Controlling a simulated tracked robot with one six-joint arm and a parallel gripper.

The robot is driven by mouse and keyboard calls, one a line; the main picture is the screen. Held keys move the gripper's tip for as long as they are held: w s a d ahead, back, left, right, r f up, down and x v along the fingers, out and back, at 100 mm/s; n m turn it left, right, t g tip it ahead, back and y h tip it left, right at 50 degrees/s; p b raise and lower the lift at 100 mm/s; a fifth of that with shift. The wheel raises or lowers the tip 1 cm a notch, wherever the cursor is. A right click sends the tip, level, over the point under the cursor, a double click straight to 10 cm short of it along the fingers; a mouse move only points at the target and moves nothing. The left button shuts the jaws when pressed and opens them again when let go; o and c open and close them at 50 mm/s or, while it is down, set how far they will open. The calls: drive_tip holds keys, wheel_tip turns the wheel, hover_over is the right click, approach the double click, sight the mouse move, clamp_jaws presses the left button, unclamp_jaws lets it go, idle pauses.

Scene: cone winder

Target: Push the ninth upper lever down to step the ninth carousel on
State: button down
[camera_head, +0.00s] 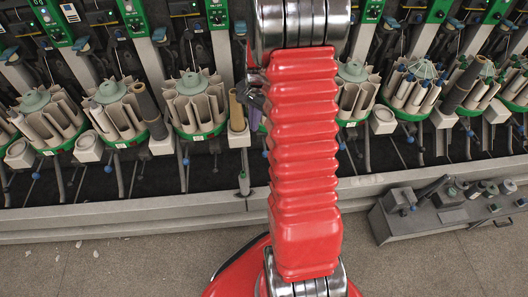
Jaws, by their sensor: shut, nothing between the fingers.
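A row of carousels with green rims runs across the camera view, such as one left of my arm (196,103) and one right of it (410,88). Levers with blue tips stand above them, including one at the left (82,45) and one at the right (390,22). I cannot tell which lever or carousel is the ninth; no numbers are readable. My red arm covers the middle of the row. The dark end of my gripper (252,93) shows just left of the arm, in front of the machine, shut and empty. Its contact with any lever is hidden.
Green control panels (133,17) line the top. A grey rail (130,217) runs along the front. A grey box with fittings (440,215) sits at the right. The floor (110,265) at the lower left is clear except for small scraps.

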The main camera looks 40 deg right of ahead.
drive_tip(key=s+d+f+m, duration=0.1)
drive_tip(key=d+f+m, duration=0.1)
drive_tip(key=d+f, duration=0.3)
wheel_tip(320, 180, down, 3)
drive_tip(key=shift+s+f+m+g+y, duration=0.1)
drive_tip(key=shift+s+m+g+y, duration=0.05)
drive_tip(key=shift+m+g+y, duration=0.2)
drive_tip(key=shift+a+f, duration=0.2)
drive_tip(key=shift+f, duration=1.5)
drive_tip(key=shift+a+f, duration=0.15)
drive_tip(key=shift+f, duration=1.55)
